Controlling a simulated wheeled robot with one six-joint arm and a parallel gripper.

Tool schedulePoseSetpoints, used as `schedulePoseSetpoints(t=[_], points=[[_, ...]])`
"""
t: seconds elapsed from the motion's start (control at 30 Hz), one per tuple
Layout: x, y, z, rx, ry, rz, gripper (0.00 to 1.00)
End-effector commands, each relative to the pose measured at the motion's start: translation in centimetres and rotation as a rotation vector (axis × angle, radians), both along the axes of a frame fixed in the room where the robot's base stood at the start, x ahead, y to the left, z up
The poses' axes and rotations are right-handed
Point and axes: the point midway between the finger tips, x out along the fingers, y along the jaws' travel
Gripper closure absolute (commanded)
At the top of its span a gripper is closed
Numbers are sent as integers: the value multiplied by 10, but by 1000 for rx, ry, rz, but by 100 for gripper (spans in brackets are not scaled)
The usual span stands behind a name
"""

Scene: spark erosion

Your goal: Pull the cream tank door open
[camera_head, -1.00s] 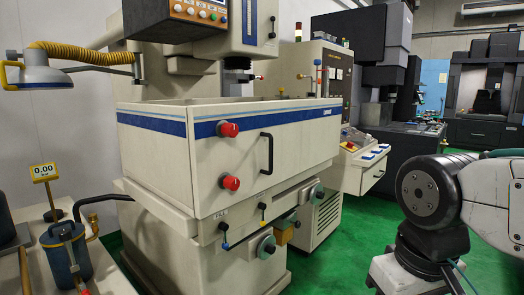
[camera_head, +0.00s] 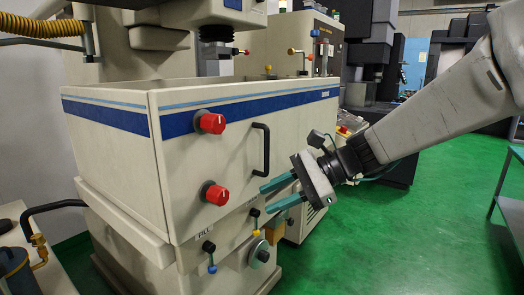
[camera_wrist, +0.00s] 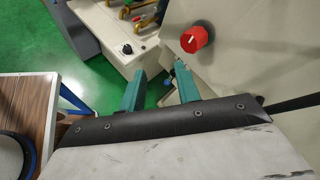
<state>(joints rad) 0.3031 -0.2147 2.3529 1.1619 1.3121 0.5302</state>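The cream tank door (camera_head: 235,170) is the front panel of the tank, with a blue stripe along its top. It looks flush with the tank. A black vertical bar handle (camera_head: 262,148) stands on it, right of two red knobs (camera_head: 210,123). My gripper (camera_head: 265,199) has two teal fingers, apart and with nothing between them. In the head view they lie below the handle, pointing left toward the lower door; contact cannot be told. The wrist view shows the fingers (camera_wrist: 160,68) apart, with a red knob (camera_wrist: 194,39) beyond them. The handle is not clearly seen there.
Small valve levers (camera_head: 209,250) and a grey round knob (camera_head: 262,252) sit below the door. A grey table (camera_head: 508,207) stands at the right edge. A wood-topped surface (camera_wrist: 25,100) is at the left of the wrist view. Green floor (camera_head: 400,240) is clear at right.

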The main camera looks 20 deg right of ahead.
Motion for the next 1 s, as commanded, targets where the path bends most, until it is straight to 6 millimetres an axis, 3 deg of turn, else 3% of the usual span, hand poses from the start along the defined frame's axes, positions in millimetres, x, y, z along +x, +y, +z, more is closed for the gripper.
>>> schedulePoseSetpoints(t=[0.03,0.1,0.2,0.3,0.4,1.0], points=[[31,-15,5,129,57,-118,67],[66,-35,14,296,116,-256,67],[104,-66,21,483,172,-405,67],[127,-89,25,605,203,-495,67],[138,-99,26,665,215,-536,67],[190,-45,28,676,217,-541,67]])
